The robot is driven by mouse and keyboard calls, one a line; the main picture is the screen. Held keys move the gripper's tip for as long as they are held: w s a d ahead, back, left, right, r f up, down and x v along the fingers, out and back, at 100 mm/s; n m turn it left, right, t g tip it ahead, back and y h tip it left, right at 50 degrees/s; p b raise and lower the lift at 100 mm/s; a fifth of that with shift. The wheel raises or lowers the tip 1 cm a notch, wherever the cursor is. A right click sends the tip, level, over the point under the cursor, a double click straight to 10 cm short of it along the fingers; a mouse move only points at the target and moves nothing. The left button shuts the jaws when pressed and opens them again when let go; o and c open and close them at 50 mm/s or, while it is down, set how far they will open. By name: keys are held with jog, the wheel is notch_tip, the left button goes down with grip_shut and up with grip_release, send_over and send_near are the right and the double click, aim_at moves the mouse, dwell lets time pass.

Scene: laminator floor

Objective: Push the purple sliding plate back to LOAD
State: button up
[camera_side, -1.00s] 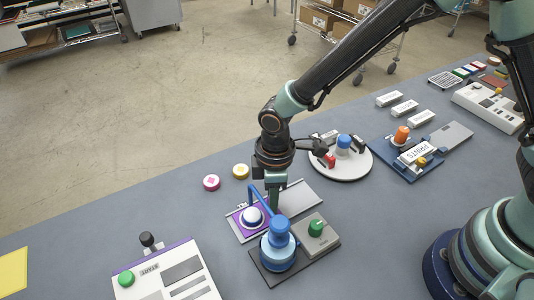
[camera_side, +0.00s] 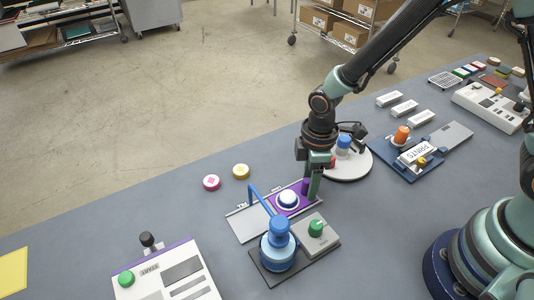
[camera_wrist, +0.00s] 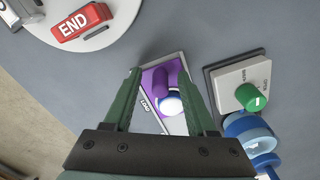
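The purple sliding plate (camera_side: 283,208) sits at the right end of its grey rail (camera_side: 247,226) in the side view. A white dome with a blue ring (camera_side: 288,200) is on the plate, and a purple post (camera_side: 305,187) stands at its right part. My gripper (camera_side: 313,195) is down at this end, by the post. In the wrist view, the fingers of my gripper (camera_wrist: 160,75) are spread apart, with the purple plate (camera_wrist: 148,78) and post between them in the picture. Contact with the post cannot be told. A LOAD label (camera_wrist: 145,105) shows beside the plate's purple area.
A blue press (camera_side: 278,250) with an arm over the rail stands in front, beside a box with a green knob (camera_side: 316,229). A round white turntable (camera_side: 350,172) is close behind my gripper. Pink (camera_side: 211,182) and yellow (camera_side: 241,171) discs lie left.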

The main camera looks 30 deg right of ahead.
jog(key=shift+w+a+r, duration=0.1)
jog(key=shift+r, duration=0.25)
notch_tip(320, 180, up, 12)
jog(key=shift+f, duration=0.25)
dwell(0.4)
jog(key=s+d+r+m+t, duration=0.2)
jog(key=d+r+m, duration=0.3)
jog(key=d+m, duration=0.1)
jog(key=s+d+r+m+t, duration=0.3)
jog(key=d+r+m, duration=0.3)
jog(key=d, duration=0.2)
jog(key=shift+m, duration=0.3)
jog(key=shift+r, duration=0.1)
dwell(0.7)
